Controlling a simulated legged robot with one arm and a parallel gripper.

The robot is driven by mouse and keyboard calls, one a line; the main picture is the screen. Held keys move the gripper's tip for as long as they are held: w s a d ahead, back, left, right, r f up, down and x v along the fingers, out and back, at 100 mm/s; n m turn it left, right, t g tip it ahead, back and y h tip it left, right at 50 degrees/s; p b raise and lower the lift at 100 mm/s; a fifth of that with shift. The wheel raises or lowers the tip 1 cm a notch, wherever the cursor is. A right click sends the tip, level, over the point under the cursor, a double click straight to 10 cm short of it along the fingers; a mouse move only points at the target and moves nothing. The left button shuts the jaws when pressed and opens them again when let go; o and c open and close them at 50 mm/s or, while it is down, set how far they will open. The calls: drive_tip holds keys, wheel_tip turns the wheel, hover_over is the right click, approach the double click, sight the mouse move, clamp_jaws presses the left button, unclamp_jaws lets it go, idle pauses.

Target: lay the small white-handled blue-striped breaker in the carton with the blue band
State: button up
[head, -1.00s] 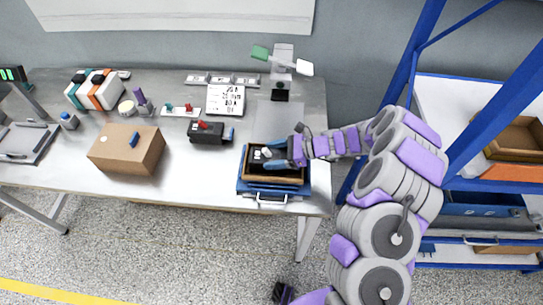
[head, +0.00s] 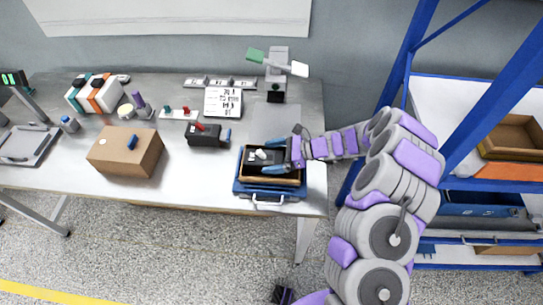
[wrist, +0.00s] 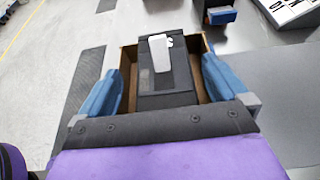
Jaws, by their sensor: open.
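The breaker (head: 255,157) is a small dark block with a white handle. It lies inside an open brown carton (head: 272,181) with blue around its outside, at the right end of the bench. In the wrist view the breaker (wrist: 166,78) sits between the brown walls of the carton (wrist: 128,62), white handle up. I cannot make out its blue stripe. My gripper (head: 266,156) is open over the carton. In the wrist view its blue fingers stand apart on either side of the breaker, with gaps to it.
A dark breaker with a red handle and blue end (head: 206,135) stands left of the carton. A closed brown box (head: 125,152) is further left. A sign (head: 223,101) and a stand with green and white paddles (head: 277,65) are behind. A blue rack (head: 420,60) rises at right.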

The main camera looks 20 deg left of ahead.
drive_tip(key=p+v, duration=0.1)
drive_tip(key=v, duration=0.5)
drive_tip(key=shift+w+r+p, duration=0.1)
drive_tip(key=shift+w+p, duration=0.1)
drive_tip(key=shift+p, duration=0.15)
drive_tip(key=shift+d, duration=0.4)
drive_tip(key=s+d+r+n+g+h, duration=0.1)
drive_tip(key=s+d+r+n+h, duration=0.15)
drive_tip(key=s+r+n, duration=0.45)
drive_tip(key=s+d+r+n+g+h, duration=0.1)
drive_tip(key=s+d+r+n+h, duration=0.15)
drive_tip(key=s+r, duration=0.7)
drive_tip(key=s+d+r+n+t+h, duration=0.3)
drive_tip(key=s+d+h, duration=0.5)
drive_tip(key=s+d, duration=1)
drive_tip(key=d+r+n, duration=0.1)
drive_tip(key=n, duration=0.1)
drive_tip(key=shift+s+n, duration=0.3)
drive_tip(key=shift+n, duration=0.05)
drive_tip(key=shift+d, duration=0.1)
